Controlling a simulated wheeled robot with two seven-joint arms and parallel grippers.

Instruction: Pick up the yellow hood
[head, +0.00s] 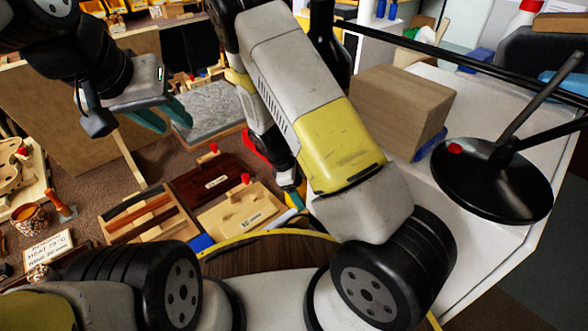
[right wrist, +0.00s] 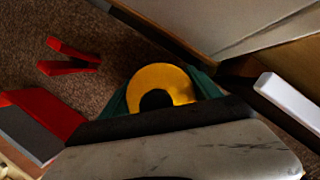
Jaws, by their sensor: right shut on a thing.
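The yellow hood (right wrist: 160,77) shows in the right wrist view as a rounded yellow piece with a dark centre. It sits between the green fingers of my right gripper (right wrist: 162,98), which is shut on it. In the head view my right gripper (head: 291,190) is mostly hidden behind its own arm, and only a bit of teal finger shows. My left gripper (head: 158,116) has its teal fingers apart and empty, in front of the grey slab at the upper left. I cannot tell whether the hood touches the bench.
A dark red-brown block (head: 212,182) and a pale wooden block (head: 241,214) lie left of my right gripper. A slotted wooden tray (head: 140,218), a grey slab (head: 212,108) and a violin body (head: 12,178) lie further left. A wooden box (head: 400,103) stands at right.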

